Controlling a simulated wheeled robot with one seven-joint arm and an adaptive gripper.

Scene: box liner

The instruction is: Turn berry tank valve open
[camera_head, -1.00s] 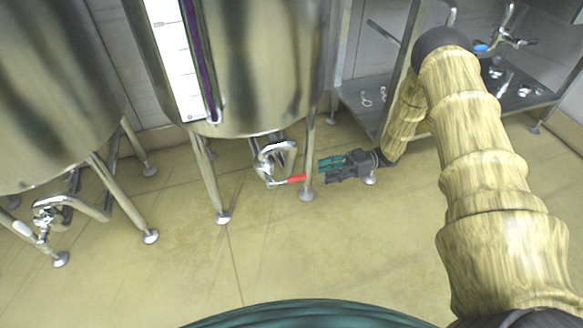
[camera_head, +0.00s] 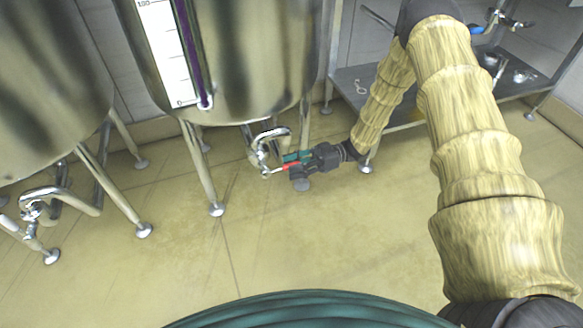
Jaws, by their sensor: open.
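The berry tank (camera_head: 230,60) is a steel tank on legs with a white scale and a purple level strip on its front. Its valve (camera_head: 262,150) sits on a curved pipe under the tank, and the valve's lever has a red handle (camera_head: 289,167). My gripper (camera_head: 289,166) is open, with its green-padded fingers around or right beside the red handle. Part of the handle is hidden by the fingers, and I cannot tell whether they touch it.
Another steel tank (camera_head: 45,90) with its own pipe and valve (camera_head: 35,208) stands at the left. A steel table (camera_head: 400,110) with a blue-handled tap (camera_head: 477,30) stands at the right. The tank legs are close to my gripper. The tiled floor in front is clear.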

